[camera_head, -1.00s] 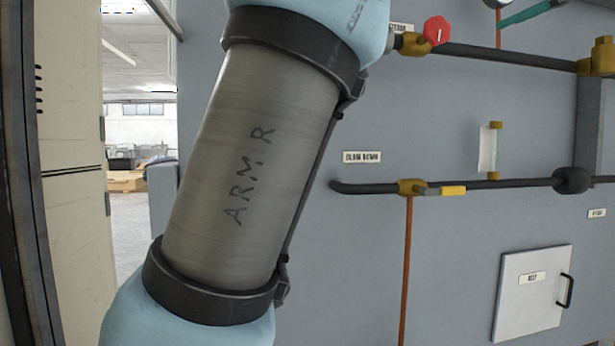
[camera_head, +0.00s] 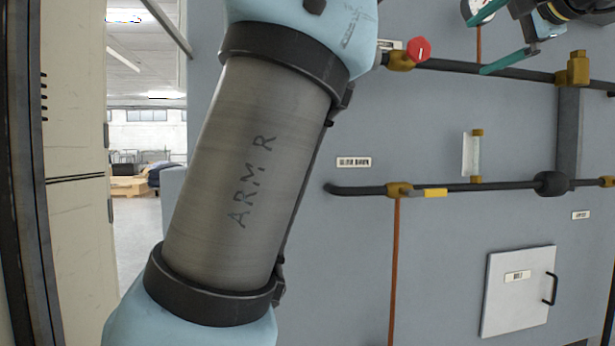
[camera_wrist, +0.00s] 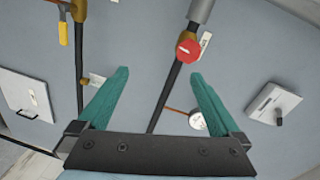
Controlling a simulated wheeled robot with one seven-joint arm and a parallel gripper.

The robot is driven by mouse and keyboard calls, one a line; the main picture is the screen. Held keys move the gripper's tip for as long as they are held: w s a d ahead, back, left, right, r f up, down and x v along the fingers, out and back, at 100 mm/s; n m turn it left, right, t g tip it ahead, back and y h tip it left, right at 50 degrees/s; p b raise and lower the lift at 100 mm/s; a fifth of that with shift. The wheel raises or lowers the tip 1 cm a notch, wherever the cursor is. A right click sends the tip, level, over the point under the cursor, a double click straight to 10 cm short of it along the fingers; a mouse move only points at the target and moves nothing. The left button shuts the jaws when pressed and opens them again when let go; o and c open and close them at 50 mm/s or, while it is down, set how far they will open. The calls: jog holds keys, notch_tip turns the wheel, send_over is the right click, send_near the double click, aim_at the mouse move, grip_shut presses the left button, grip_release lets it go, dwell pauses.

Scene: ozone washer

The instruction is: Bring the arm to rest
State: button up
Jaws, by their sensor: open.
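My gripper (camera_head: 478,46) is at the top right of the head view, in front of the grey wall panel (camera_head: 400,260). Its two teal fingers are spread, with nothing between them. In the wrist view my gripper (camera_wrist: 160,74) is also open and empty, its fingers pointing toward the panel. My arm link marked "ARM R" (camera_head: 245,170) fills the left middle of the head view and hides part of the panel. The red knob (camera_head: 419,48) is to the left of the fingertips; in the wrist view the red knob (camera_wrist: 188,48) shows beyond the fingers, apart from them.
A dark horizontal pipe (camera_head: 470,63) runs behind my gripper, with a lower pipe (camera_head: 500,187) and a sight glass (camera_head: 474,155) below. A small white hatch (camera_head: 517,295) is at lower right. A round gauge (camera_wrist: 197,121) lies near the right finger. A beige cabinet (camera_head: 75,230) stands at left.

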jog(key=w+a+f+g, duration=0.35)
jog(key=a+f, duration=0.25)
jog(key=f, duration=0.4)
jog(key=w+a+f+g, duration=0.2)
jog(key=w+a+f, duration=0.25)
jog(key=f, duration=0.55)
jog(key=w+a+f+g, duration=0.35)
jog(key=a+f, duration=0.25)
jog(key=f, duration=0.4)
jog(key=s+a+f+n+g+h, duration=0.1)
jog(key=s+a+f+n+g, duration=0.1)
jog(key=s+a+f+n, duration=0.4)
jog(key=s+a+f+n+g+h, duration=0.15)
jog(key=s+a+f, duration=0.25)
jog(key=a+f, duration=0.55)
jog(key=s+a+f+n+g+h, duration=0.1)
jog(key=s+a+f+n+g, duration=0.1)
jog(key=s+a+f+n, duration=0.55)
notch_tip(320, 180, up, 30)
jog(key=w+d+m+p, duration=0.1)
jog(key=w+m+p, duration=0.1)
jog(key=p, duration=2.9)
jog(key=shift+w+m, duration=0.35)
jog(key=shift+m, duration=0.05)
